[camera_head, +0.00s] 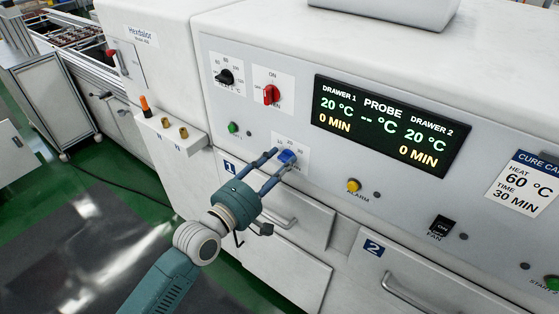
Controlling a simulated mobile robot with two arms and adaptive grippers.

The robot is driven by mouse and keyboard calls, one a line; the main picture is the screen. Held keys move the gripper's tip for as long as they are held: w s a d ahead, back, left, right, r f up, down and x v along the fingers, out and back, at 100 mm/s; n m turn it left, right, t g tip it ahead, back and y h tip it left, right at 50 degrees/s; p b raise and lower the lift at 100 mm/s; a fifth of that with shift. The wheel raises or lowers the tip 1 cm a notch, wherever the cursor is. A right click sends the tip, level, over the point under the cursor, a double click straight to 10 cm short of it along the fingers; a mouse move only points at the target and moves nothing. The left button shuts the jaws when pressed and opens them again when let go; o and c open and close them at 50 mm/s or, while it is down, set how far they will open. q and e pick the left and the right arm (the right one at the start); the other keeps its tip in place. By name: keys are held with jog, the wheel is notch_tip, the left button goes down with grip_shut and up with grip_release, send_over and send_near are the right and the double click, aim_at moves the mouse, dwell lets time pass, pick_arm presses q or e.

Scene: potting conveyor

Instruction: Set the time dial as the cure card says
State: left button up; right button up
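The blue time dial (287,156) sits on a small white scale plate on the oven's front panel, with its numbers partly hidden by my gripper. My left gripper (283,159) reaches up to it with its two fingers spread, one tip left of the dial and the other at its lower right. I cannot tell whether the tips touch it. The cure card (525,186) at the right reads heat 60 °C, time 30 min. The display (385,124) shows 20 °C and 0 MIN for both drawers. My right gripper is not in view.
The black heat dial (224,77) and red switch (271,95) are above left. A yellow alarm button (353,186), black fan switch (441,228) and green buttons are on the panel. Drawers 1 (302,213) and 2 (433,275) are below, with protruding handles.

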pick_arm(q)
jog(key=shift+w+d, duration=0.15)
jog(key=shift+w, duration=0.05)
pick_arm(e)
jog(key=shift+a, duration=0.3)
pick_arm(q)
jog(key=c, duration=0.9)
grip_shut()
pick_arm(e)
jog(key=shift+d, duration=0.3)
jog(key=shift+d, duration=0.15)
